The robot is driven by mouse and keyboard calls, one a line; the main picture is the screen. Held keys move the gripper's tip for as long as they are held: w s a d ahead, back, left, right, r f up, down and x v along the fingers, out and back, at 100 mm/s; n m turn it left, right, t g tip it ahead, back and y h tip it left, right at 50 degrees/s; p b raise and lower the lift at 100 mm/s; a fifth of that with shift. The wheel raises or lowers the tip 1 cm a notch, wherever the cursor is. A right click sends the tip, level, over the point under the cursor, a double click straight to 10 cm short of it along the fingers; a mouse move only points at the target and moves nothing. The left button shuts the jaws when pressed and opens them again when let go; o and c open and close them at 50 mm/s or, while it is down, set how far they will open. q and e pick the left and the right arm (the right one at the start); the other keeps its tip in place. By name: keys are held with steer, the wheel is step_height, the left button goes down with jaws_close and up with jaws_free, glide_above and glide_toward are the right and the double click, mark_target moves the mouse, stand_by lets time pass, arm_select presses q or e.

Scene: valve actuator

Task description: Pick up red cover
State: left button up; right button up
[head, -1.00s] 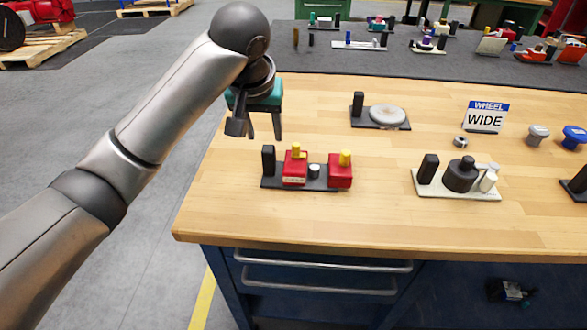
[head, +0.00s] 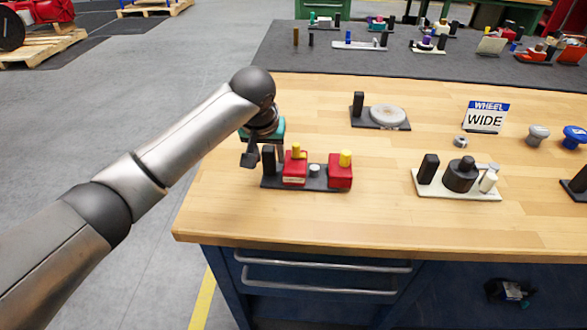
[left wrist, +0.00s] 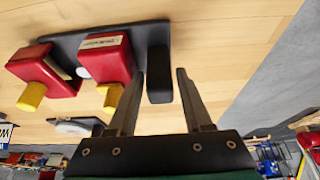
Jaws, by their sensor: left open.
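Two red blocks with yellow knobs stand on a black base (head: 322,186). The left red cover (head: 294,170) has a pale label on its front; it also shows in the left wrist view (left wrist: 104,60). The right red block (head: 341,173) is plain on its front, and it shows too in the left wrist view (left wrist: 42,72). My left gripper (left wrist: 160,74) is open, its fingers either side of the black post (left wrist: 159,62) in the picture; contact cannot be told. One finger is close to the labelled red cover. My right gripper is not in view.
A small white-topped piece (head: 314,169) sits between the red blocks. A base with a grey disc (head: 387,116) is behind, and a white base with a dark cylinder (head: 460,177) is to the right. The wood in front of the black base is clear.

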arm_select(q)
jaws_close()
steer(key=shift+r, duration=0.1)
stand_by(1.2)
